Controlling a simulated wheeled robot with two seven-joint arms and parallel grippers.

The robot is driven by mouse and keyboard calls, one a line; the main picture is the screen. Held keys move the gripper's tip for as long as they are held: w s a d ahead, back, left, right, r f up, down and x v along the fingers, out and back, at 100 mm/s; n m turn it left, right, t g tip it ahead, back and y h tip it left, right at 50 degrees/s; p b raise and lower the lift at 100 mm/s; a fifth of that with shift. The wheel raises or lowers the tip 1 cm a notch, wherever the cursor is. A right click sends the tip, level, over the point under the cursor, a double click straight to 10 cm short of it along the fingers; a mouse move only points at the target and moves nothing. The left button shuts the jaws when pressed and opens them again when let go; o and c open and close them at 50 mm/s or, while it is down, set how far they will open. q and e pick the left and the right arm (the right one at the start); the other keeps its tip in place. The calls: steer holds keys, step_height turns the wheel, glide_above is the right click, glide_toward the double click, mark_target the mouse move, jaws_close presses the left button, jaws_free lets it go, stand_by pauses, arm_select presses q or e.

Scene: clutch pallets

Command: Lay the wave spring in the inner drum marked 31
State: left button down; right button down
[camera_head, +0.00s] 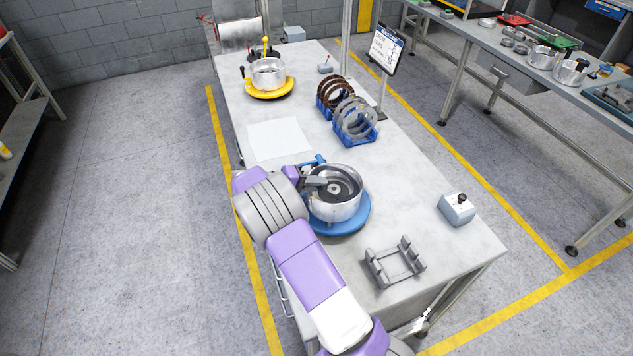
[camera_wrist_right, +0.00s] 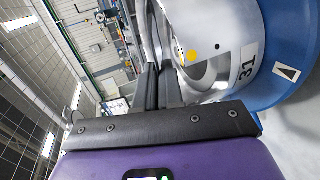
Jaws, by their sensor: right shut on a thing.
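The silver drum (camera_head: 334,210) stands on a round blue base (camera_head: 350,228) on the near part of the table. In the right wrist view the drum (camera_wrist_right: 222,30) carries a label (camera_wrist_right: 248,66) reading 31 and a yellow dot. My right gripper (camera_head: 318,183) is at the drum's left rim, with its fingers over the opening. In the right wrist view its dark fingers (camera_wrist_right: 160,82) are close together beside the drum wall. They are shut on a thin part, apparently the wave spring, which is mostly hidden. Dark round parts show inside the drum. My left gripper is out of view.
A second drum (camera_head: 268,72) stands on a yellow base at the far end. Blue racks (camera_head: 355,137) hold upright rings. A white sheet (camera_head: 279,139), an empty grey cradle (camera_head: 394,264) and a button box (camera_head: 457,209) are on the table. The right front is partly clear.

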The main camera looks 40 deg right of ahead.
steer(key=shift+f, duration=0.3)
steer(key=c, duration=1.2)
jaws_free()
steer(key=shift+f+b, duration=0.25)
steer(key=shift+b, duration=0.05)
steer(key=shift+f, duration=0.4)
steer(key=shift+w, duration=0.1)
